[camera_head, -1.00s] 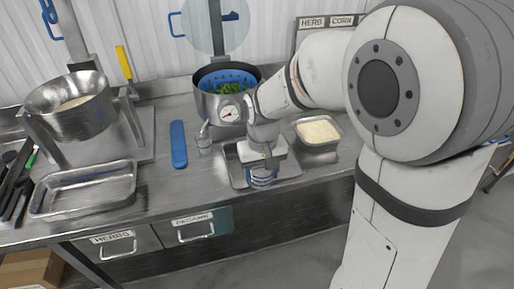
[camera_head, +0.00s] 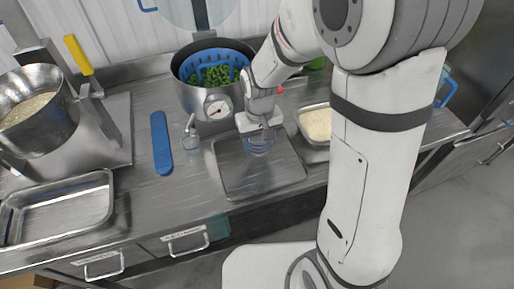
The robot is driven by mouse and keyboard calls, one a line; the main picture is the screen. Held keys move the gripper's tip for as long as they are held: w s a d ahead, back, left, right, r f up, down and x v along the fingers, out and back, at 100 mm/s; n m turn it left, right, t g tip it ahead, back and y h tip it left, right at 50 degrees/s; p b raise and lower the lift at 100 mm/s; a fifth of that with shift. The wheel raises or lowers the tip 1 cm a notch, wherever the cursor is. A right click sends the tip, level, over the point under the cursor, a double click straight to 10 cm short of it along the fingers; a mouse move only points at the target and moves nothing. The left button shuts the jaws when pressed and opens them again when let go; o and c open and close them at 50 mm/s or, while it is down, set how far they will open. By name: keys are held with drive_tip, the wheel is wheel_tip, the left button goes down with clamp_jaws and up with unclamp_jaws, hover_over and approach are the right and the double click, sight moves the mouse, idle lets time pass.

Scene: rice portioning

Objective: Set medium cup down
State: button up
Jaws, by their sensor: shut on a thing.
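My gripper (camera_head: 258,128) is over the flat metal tray (camera_head: 233,180) in the middle of the counter. It is shut on a clear, bluish cup (camera_head: 259,145), which hangs upright below it over the tray's back part. I cannot tell whether the cup's base touches the tray. My arm comes in from the upper right, and my gripper hides the cup's top.
A pot with a blue basket of greens (camera_head: 205,112) stands behind. A rice tray (camera_head: 316,124) is right. An empty pan (camera_head: 60,213) and a rice bowl (camera_head: 30,115) stand far left.

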sight(258, 151)
drive_tip(key=shift+s+a+f, duration=0.15)
drive_tip(key=shift+f, duration=2)
drive_tip(key=shift+f, duration=0.25)
drive_tip(key=o, duration=1)
drive_tip(key=shift+r, duration=0.1)
drive_tip(key=shift+r, duration=0.1)
